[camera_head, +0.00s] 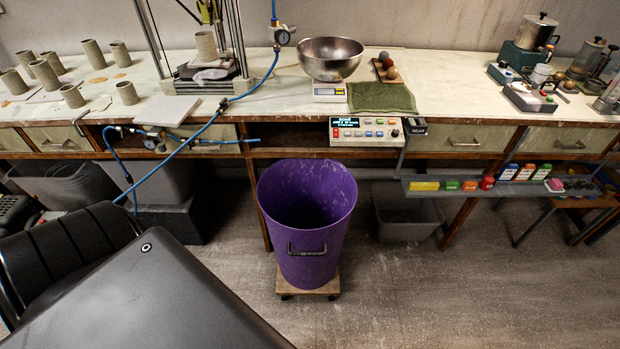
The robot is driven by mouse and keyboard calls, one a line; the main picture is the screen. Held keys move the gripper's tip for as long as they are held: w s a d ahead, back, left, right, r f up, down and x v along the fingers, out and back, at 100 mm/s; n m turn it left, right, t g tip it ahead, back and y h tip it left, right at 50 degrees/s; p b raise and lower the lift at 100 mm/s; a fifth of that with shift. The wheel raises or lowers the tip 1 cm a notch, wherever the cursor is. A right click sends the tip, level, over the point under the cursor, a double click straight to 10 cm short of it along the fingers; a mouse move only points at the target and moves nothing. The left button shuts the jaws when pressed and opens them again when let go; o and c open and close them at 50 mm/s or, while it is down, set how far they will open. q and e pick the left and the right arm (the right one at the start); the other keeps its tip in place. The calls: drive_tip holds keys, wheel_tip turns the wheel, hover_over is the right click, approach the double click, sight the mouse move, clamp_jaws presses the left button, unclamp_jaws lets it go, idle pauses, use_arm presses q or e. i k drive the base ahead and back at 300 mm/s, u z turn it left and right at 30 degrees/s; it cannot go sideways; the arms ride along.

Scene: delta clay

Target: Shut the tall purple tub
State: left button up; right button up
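The tall purple tub (306,225) stands upright on a small wooden wheeled base (312,289), on the floor in front of the workbench. Its top is open and I look down into its dark inside, which seems empty, though the bottom is too dark to make out. A metal handle (307,250) is on its front side. I see no lid on the tub or near it. Neither of my grippers shows in the head view.
The workbench (455,88) runs behind the tub, with a steel bowl on a scale (331,62) above it. A blue hose (190,138) hangs left. A grey bin (405,222) stands right. Floor (440,295) at front right is clear. Dark shapes cover the lower left.

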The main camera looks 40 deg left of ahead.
sight(307, 204)
drive_tip(key=u, duration=1.15)
